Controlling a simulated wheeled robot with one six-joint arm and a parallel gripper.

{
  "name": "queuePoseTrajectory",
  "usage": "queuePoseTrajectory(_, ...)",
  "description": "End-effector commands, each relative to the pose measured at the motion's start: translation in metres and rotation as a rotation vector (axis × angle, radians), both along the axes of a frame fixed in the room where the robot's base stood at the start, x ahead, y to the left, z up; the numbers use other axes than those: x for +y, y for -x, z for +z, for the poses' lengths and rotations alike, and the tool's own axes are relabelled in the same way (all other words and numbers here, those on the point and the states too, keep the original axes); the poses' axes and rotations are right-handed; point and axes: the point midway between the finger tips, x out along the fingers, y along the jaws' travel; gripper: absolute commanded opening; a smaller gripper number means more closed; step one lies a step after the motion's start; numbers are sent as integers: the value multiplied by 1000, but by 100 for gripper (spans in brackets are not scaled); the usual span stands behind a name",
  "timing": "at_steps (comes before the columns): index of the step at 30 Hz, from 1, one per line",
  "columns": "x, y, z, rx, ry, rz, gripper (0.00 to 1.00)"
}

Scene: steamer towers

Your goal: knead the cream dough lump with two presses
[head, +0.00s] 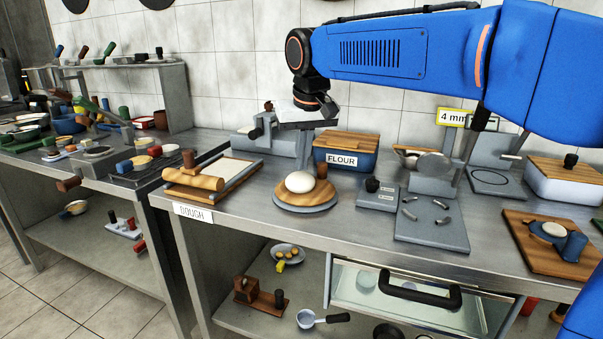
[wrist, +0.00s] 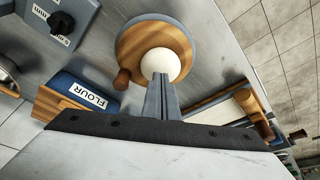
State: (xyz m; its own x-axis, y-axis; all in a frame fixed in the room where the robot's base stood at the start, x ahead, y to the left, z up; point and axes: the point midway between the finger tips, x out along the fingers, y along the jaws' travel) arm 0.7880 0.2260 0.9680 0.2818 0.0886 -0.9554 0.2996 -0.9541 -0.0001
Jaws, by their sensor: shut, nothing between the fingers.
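The cream dough lump (head: 299,181) is a smooth, rounded mound. It sits on a round wooden board with a grey rim (head: 305,200) on the steel counter. In the wrist view the lump (wrist: 160,64) lies just beyond my fingertips, on the board (wrist: 135,42). My gripper (wrist: 161,78) is shut and empty, its two grey fingers side by side. The fingertips overlap the lump's near edge in the wrist view. In the head view my wrist is above and behind the lump, apart from it.
A wooden handle (head: 322,170) stands at the board's back edge. A blue flour box (head: 345,158) with a wooden lid is behind. A rolling pin (head: 193,180) and tray are at left. A grey block with a black knob (head: 372,185) and a grey plate (head: 431,222) are at right.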

Motion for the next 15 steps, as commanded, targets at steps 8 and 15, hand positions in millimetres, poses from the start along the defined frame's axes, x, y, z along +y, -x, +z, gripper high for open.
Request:
queuePoseTrajectory(8, 0, 0, 3, 0, 0, 0, 0)
queuePoseTrajectory(15, 0, 0, 22, 0, 0, 0, 0)
